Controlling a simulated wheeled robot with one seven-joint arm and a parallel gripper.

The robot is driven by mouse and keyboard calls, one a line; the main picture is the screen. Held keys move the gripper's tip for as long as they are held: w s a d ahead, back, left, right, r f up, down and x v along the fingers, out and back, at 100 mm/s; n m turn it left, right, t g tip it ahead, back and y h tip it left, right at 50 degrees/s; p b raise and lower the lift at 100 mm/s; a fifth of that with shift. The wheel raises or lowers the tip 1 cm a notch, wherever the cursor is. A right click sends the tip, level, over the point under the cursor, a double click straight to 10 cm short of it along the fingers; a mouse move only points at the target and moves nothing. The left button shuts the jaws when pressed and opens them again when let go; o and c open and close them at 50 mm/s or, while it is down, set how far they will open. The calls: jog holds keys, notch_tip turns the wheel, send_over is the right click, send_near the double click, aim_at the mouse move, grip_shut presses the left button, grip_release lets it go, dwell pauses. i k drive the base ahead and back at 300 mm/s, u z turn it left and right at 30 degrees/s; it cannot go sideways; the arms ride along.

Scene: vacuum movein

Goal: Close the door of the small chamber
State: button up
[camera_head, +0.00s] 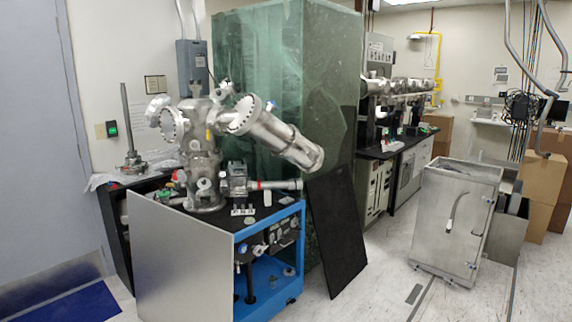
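A steel vacuum chamber (203,160) stands on a blue-framed cart (270,285) left of centre. A round bolted flange (165,123) is on its left side, and I cannot tell whether it is a door or whether it is open. A thick steel tube (285,138) slants down to the right from another round flange (240,114). A separate steel box (452,225) with a curved handle (454,212) on its front stands on the floor at right; its front looks shut. I cannot tell which of these is the small chamber. My gripper is not in view.
A bare metal panel (180,262) stands against the cart's front left. A dark panel (337,230) leans right of the cart, before a large greenish glass block (300,70). Cardboard boxes (545,180) stand at far right.

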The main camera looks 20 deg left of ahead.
aim_at(232, 166)
jog(key=z, duration=0.05)
jog(key=i, duration=1.25)
jog(key=u, duration=0.3)
jog(key=i, duration=1.25)
jog(key=u, duration=1)
jog(key=i, duration=0.75)
jog(key=u, duration=1.35)
jog(key=i, duration=0.55)
jog(key=u, duration=0.5)
